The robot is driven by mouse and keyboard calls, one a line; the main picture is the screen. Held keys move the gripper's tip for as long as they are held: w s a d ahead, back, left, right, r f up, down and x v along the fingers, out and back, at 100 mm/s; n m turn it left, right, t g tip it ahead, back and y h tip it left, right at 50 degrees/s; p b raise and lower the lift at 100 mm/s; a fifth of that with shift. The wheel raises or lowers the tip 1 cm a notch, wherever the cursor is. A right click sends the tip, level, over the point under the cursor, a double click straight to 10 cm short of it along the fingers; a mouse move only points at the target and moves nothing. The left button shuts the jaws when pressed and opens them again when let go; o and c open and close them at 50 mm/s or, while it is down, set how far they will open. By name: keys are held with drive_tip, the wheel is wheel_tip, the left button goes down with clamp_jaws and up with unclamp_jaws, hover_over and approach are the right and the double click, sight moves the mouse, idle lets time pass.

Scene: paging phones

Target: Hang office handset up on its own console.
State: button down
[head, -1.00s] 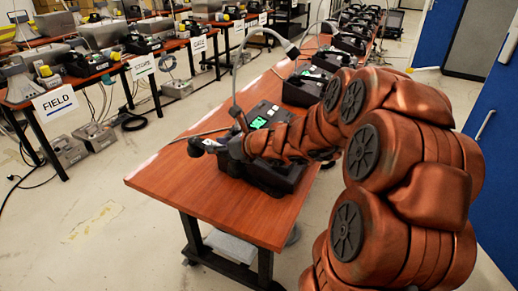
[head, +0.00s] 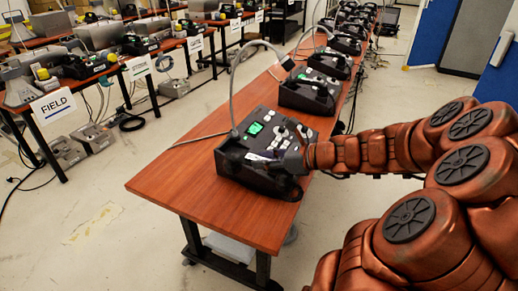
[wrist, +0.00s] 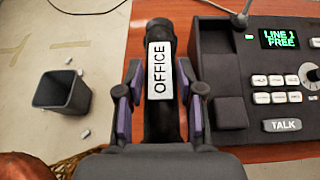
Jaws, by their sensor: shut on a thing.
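The office handset (wrist: 160,110) is black with a white OFFICE label and stands lengthwise between the purple-padded fingers of my gripper (wrist: 161,92). My gripper is shut on it. In the wrist view, the office console (wrist: 285,55) lies just right of the handset, with a lit LINE 1 FREE screen. In the head view, the console (head: 250,125) sits at the near end of the wooden table, and my gripper (head: 264,158) is at its front side.
More consoles (head: 308,92) stand in a row behind on the same wooden table (head: 165,185). A grey gooseneck (head: 235,85) rises by the console. A dark bin (wrist: 62,92) stands on the floor at left. A FIELD-signed table (head: 52,103) is across the aisle.

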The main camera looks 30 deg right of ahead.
drive_tip(key=shift+w+d+f+p, duration=0.4)
drive_tip(key=shift+w+d+f, duration=0.6)
drive_tip(key=shift+w, duration=1.05)
drive_tip(key=shift+w+d+f+p, duration=0.55)
drive_tip(key=shift+w+d, duration=0.85)
drive_tip(key=shift+w, duration=0.65)
drive_tip(key=shift+w+d+f+p, duration=0.3)
drive_tip(key=shift+w+d+f, duration=0.75)
drive_tip(key=shift+w, duration=1)
drive_tip(key=shift+d, duration=0.15)
drive_tip(key=c, duration=0.7)
unclamp_jaws()
drive_tip(key=shift+r, duration=0.1)
